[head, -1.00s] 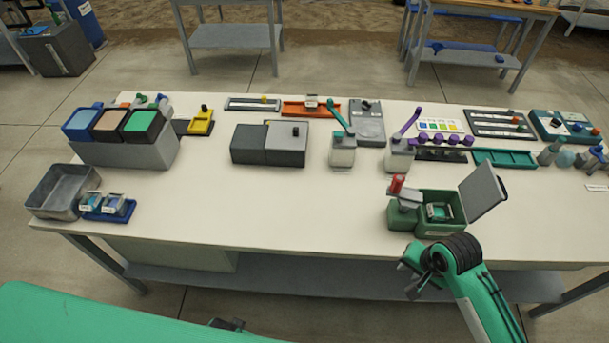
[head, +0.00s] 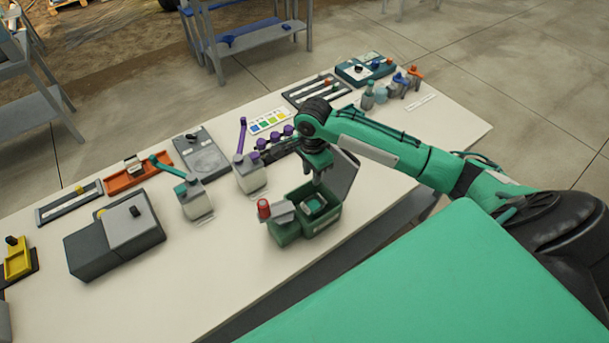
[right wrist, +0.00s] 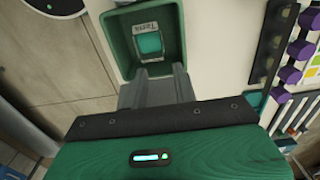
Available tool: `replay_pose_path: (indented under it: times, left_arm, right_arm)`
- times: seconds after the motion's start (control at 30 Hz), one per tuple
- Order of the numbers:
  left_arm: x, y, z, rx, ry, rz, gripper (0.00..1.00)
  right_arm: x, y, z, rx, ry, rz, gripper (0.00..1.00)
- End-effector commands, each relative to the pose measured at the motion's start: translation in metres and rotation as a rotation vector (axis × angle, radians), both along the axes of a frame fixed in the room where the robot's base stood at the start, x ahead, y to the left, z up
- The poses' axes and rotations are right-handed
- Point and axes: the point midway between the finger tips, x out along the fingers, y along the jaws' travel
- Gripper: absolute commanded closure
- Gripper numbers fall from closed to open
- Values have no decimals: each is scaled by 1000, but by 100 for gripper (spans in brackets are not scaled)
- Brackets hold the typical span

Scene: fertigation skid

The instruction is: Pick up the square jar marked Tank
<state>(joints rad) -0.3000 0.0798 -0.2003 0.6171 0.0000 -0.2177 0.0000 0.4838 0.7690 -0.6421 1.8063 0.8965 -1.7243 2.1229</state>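The square jar marked Tank (right wrist: 149,42) stands in a green open box (right wrist: 118,45) in the right wrist view; its top is teal and its label is readable. In the head view the jar (head: 315,204) sits in the same box (head: 322,222) near the table's front edge. My right gripper (head: 319,178) is above the box, pointing down at the jar. In the right wrist view its grey fingers (right wrist: 158,82) lie just below the jar in the picture, apart from it; the gap between them is unclear. My left gripper is not in view.
The box's grey lid (head: 345,172) stands open behind my right gripper. A red-knobbed part (head: 264,209) rises beside the box. A white jar with a purple handle (head: 250,178) and a row of purple knobs (head: 275,143) are close by.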

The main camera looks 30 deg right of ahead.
Motion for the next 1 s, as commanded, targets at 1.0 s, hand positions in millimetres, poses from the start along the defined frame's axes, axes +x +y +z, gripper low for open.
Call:
replay_pose_path:
  times: [1.0]
  left_arm:
    - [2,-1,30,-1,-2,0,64]
  right_arm:
    - [2,5,-121,-1,-1,4,72]
